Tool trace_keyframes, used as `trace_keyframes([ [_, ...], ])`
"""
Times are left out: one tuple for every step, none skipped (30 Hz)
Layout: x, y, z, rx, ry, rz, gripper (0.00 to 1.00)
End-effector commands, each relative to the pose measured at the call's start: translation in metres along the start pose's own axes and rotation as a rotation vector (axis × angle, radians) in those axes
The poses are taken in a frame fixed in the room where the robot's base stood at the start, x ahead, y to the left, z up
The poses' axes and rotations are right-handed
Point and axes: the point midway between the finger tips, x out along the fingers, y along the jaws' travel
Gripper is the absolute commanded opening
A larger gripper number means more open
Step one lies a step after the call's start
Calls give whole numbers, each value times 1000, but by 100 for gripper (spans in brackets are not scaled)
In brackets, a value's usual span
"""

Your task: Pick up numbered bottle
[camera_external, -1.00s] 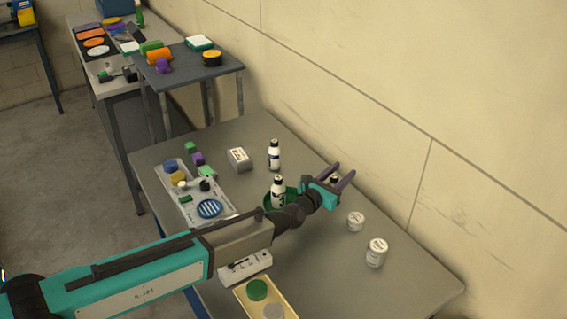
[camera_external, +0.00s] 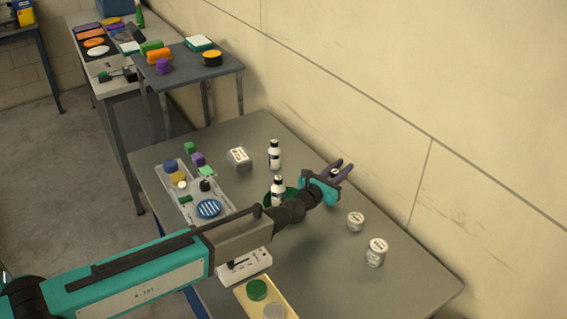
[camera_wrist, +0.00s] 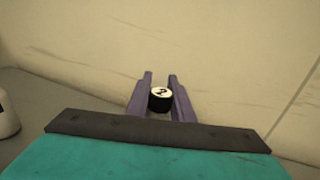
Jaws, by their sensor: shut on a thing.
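My gripper (camera_external: 340,168) is over the far side of the table near the wall, its purple fingers shut on a numbered bottle. In the wrist view the bottle's black cap with a white numbered top (camera_wrist: 160,93) sits between the fingers (camera_wrist: 160,88); the number looks like a 2. The bottle's body is hidden. Two other white bottles with black caps stand upright: one at the back (camera_external: 274,155), and one (camera_external: 278,190) by a green round dish (camera_external: 292,192), partly behind my arm.
A grey box (camera_external: 239,157) and a tray of small coloured parts (camera_external: 190,207) are to the left. A yellow tray (camera_external: 246,295) is at the front. The wall is close behind my gripper.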

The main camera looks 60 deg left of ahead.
Motion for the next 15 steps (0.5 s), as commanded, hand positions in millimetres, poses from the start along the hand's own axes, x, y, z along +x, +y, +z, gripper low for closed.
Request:
trace_keyframes([
  [0, 0, 5, 0, -2, 0, 0],
  [0, 0, 8, -1, -1, 0, 0],
  [0, 0, 13, -1, -1, 0, 0],
  [0, 0, 17, -1, -2, 0, 0],
  [-4, 1, 17, -1, -1, 0, 0],
  [-10, 2, 16, 0, -1, 0, 0],
  [-13, 2, 16, 0, 0, 0, 0],
  [-17, 2, 16, 0, -1, 0, 0],
  [-22, 3, 17, 1, -1, 0, 0],
  [-25, 4, 17, 1, -1, 0, 0],
  [-29, 4, 17, 1, 0, 0, 0],
  [-33, 5, 18, 0, 0, 0, 0],
  [-37, 5, 18, 0, 0, 0, 0],
  [-40, 6, 18, 1, 0, 0, 0],
  [-45, 6, 19, 1, 0, 0, 0],
])
